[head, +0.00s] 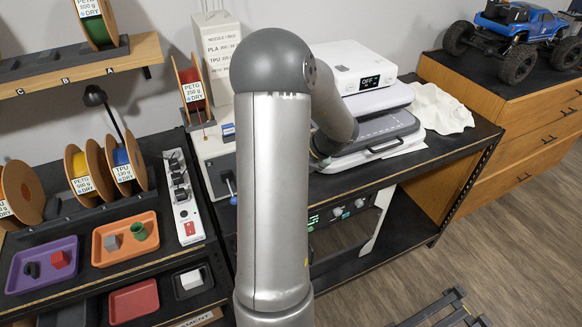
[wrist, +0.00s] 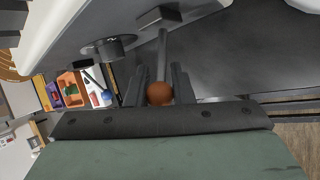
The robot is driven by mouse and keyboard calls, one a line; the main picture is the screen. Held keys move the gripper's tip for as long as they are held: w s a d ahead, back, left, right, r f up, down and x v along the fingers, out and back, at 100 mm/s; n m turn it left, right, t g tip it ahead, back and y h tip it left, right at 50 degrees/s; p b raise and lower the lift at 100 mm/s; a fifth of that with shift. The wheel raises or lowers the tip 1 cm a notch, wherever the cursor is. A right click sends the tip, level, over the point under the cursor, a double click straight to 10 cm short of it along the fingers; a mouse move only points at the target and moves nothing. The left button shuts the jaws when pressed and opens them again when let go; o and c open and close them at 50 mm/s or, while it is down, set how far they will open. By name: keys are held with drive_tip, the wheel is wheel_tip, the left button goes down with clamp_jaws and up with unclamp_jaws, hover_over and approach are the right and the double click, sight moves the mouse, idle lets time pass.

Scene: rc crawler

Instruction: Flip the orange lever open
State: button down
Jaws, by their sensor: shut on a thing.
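The orange lever shows in the wrist view as an orange ball knob (wrist: 159,94) on a thin grey rod. The rod runs up to a dark block on the white machine (wrist: 70,35). My gripper (wrist: 161,82) has one dark finger on each side of the knob and is shut on it. In the head view, my gripper and the orange lever are hidden behind my arm.
A blue-knobbed lever (head: 231,190) stands left of my arm. The dark bench holds a white power strip (head: 184,195), an orange tray (head: 102,255) and a purple tray (head: 14,283). A white device (head: 345,62) stands behind my arm. Open floor lies at the right.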

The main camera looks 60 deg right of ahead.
drive_tip(key=c, duration=1.3)
unclamp_jaws()
drive_tip(key=shift+o, duration=0.2)
drive_tip(key=shift+r, duration=0.1)
drive_tip(key=b+v, duration=0.2)
drive_tip(key=v, duration=1.5)
drive_tip(key=shift+r, duration=0.1)
drive_tip(key=w+a+f+n+g+y+b, duration=0.1)
drive_tip(key=w+a+n, duration=0.4)
drive_tip(key=a+n, duration=0.25)
drive_tip(key=w+a+f+n+g+y, duration=0.1)
drive_tip(key=w+a+n+g, duration=0.1)
drive_tip(key=w+a+n, duration=0.45)
drive_tip(key=w+a+f+n+g+y+b, duration=0.1)
drive_tip(key=w+a+f+n, duration=0.15)
drive_tip(key=a+n, duration=0.7)
drive_tip(key=s+a+f+n+g+h, duration=0.1)
drive_tip(key=s+a+f+n+h, duration=0.1)
drive_tip(key=a+n, duration=0.8)
drive_tip(key=s+a+f+n+g+h, duration=0.1)
drive_tip(key=s+a+f+n+h, duration=0.1)
drive_tip(key=a+n, duration=0.8)
drive_tip(key=n, duration=0.3)
drive_tip(key=shift+a+f, duration=0.35)
